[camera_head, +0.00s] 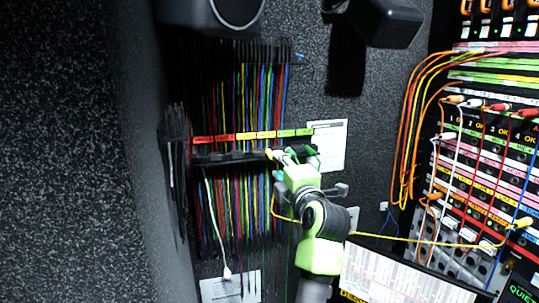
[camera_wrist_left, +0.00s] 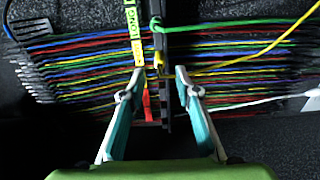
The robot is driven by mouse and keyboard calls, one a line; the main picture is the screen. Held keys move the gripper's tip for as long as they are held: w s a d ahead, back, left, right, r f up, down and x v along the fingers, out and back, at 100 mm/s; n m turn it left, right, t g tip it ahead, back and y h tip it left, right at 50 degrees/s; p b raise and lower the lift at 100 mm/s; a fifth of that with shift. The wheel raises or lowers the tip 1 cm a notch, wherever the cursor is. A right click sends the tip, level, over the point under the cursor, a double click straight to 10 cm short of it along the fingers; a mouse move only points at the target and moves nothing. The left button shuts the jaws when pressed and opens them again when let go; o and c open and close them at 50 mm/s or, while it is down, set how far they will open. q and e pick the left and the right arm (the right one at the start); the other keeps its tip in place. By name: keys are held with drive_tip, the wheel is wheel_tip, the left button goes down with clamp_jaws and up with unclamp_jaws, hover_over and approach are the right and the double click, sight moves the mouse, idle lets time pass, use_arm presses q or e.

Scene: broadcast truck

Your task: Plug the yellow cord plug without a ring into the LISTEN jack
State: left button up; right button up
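My left gripper (camera_head: 290,156) is at the dark cord rack (camera_head: 200,158). In the left wrist view the fingers of this gripper (camera_wrist_left: 160,74) are apart, with a visible gap between the tips. A small yellow plug-like piece (camera_wrist_left: 160,58) lies just beyond the gap, near a green cord with a green loop (camera_wrist_left: 155,24); I cannot tell whether it has a ring. In the head view a yellow plug end (camera_head: 269,154) shows beside the gripper. A yellow cord (camera_head: 400,239) runs right to a yellow plug (camera_head: 519,222) at the jack panel. The LISTEN label is not readable. My right gripper is not in view.
Several coloured cords (camera_head: 245,95) hang close together on the rack. The jack panel (camera_head: 488,160) at right has orange, white, red and blue cords across it. A white cord end (camera_head: 227,272) hangs low. Dark fixtures (camera_head: 383,22) jut in at the top.

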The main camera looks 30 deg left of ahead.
sight(273, 158)
use_arm(q)
drive_tip(key=shift+x, duration=4.4)
clamp_jaws()
drive_tip(key=o, duration=0.7)
unclamp_jaws()
drive_tip(key=shift+r, duration=0.1)
drive_tip(key=shift+c, duration=0.2)
drive_tip(key=shift+o, duration=0.5)
drive_tip(key=v, duration=0.7)
drive_tip(key=shift+s+d, duration=0.2)
